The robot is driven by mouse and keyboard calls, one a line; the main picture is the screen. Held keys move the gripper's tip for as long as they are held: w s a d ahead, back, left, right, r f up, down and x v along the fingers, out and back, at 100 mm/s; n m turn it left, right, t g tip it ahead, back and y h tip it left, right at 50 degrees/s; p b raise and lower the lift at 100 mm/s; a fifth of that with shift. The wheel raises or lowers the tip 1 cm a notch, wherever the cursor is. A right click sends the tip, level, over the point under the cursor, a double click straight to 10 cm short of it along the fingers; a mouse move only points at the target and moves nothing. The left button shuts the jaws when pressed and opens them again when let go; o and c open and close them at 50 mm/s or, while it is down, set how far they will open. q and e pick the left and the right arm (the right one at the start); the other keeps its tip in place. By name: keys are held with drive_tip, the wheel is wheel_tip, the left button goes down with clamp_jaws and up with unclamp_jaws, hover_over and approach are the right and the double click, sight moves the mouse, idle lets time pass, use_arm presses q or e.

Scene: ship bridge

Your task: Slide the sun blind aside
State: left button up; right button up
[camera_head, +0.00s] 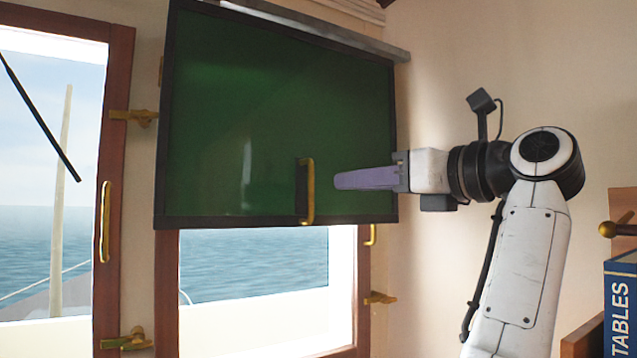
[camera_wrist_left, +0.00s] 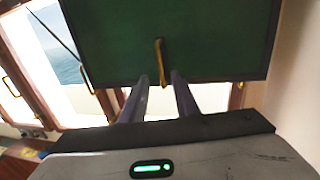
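The sun blind (camera_head: 275,120) is a dark green panel in a black frame, hanging from a grey rail (camera_head: 330,32) over the upper part of a window. Its brass upright handle (camera_head: 307,190) stands near the lower edge, right of the middle. My left gripper (camera_head: 338,181), with purple-grey fingers, points at the handle from the right, with a small gap in the picture. In the left wrist view the fingers (camera_wrist_left: 160,80) are apart and empty, and the handle (camera_wrist_left: 160,62) shows just past the tips, roughly between them. The blind (camera_wrist_left: 215,40) fills the upper middle there. My right gripper is out of view.
A wood-framed window (camera_head: 115,190) with brass latches is at the left, with bare wall between it and the blind's window. Plain wall (camera_head: 445,70) is at the right.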

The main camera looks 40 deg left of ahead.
use_arm(q)
drive_tip(key=p, duration=0.1)
approach(318, 186)
drive_tip(key=s+a, duration=0.4)
drive_tip(key=a, duration=0.1)
drive_tip(key=shift+s+a+f, duration=0.1)
drive_tip(key=shift+f, duration=0.1)
drive_tip(key=shift+c, duration=0.4)
clamp_jaws()
